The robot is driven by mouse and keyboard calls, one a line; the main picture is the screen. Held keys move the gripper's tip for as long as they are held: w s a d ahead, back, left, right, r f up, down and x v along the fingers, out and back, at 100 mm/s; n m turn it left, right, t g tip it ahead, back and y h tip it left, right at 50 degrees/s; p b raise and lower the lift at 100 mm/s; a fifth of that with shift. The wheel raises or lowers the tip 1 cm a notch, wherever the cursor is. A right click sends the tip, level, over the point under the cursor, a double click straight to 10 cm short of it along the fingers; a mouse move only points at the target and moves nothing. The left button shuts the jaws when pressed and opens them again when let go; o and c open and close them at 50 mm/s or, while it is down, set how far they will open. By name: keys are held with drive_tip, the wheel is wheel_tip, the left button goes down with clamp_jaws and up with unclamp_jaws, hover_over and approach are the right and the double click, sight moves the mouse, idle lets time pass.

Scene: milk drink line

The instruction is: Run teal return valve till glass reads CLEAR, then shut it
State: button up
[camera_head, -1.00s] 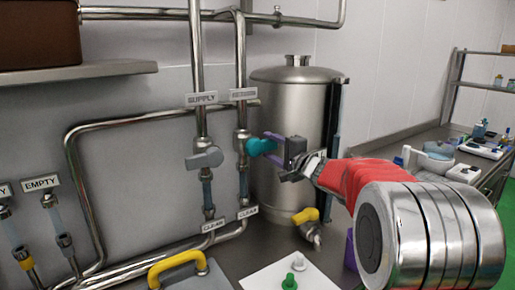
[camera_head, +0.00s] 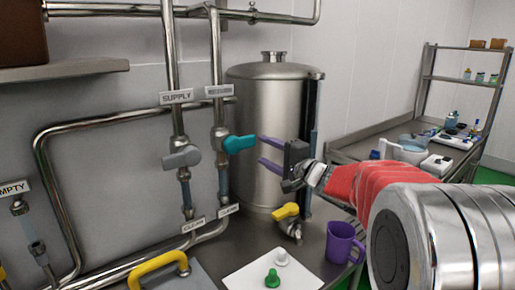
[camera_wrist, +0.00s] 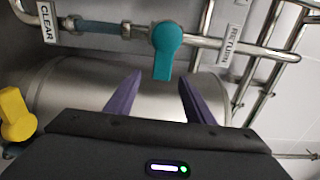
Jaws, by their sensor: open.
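The teal return valve handle (camera_head: 238,144) points sideways, across its upright pipe. In the wrist view the teal handle (camera_wrist: 166,45) also lies across the pipe. My gripper (camera_head: 260,149) is open and empty, its purple fingers just right of the handle's end with a small gap. In the wrist view my gripper (camera_wrist: 160,78) has its fingertips on either side of the handle's end. The return sight glass (camera_head: 223,180) is bluish below the valve, with a CLEAR label (camera_head: 228,210). The glass (camera_wrist: 97,28) and CLEAR label (camera_wrist: 47,22) also show in the wrist view.
A grey supply valve (camera_head: 181,158) stands left of the teal one. A steel tank (camera_head: 270,110) is behind my gripper. A yellow valve (camera_head: 286,211), a purple mug (camera_head: 342,243) and a white board (camera_head: 250,276) with green and white pieces are below.

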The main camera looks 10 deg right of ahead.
drive_tip(key=shift+v, duration=2.35)
drive_tip(key=d+f+n+g+h, duration=0.1)
drive_tip(key=d+f+n+h, duration=0.2)
drive_tip(key=d+f+h, duration=0.6)
drive_tip(key=s+d+f+n+g+h, duration=0.1)
drive_tip(key=s+d+f+g, duration=0.1)
drive_tip(key=s, duration=0.3)
drive_tip(key=s+d+f+n+g+h, duration=0.2)
drive_tip(key=s+g, duration=0.1)
drive_tip(key=s, duration=0.1)
drive_tip(key=s+a+f+n+g+y, duration=0.15)
drive_tip(key=s+a, duration=0.25)
drive_tip(key=s, duration=0.4)
drive_tip(key=s+a+f+n+g, duration=0.3)
drive_tip(key=s+a, duration=0.1)
drive_tip(key=s, duration=0.4)
drive_tip(key=s+a+r+n+y, duration=0.1)
drive_tip(key=s+a+n+y, duration=0.2)
drive_tip(key=s+a, duration=0.8)
drive_tip(key=shift+s+a+r, duration=0.15)
drive_tip(key=shift+a+r, duration=0.05)
drive_tip(key=shift+a, duration=0.45)
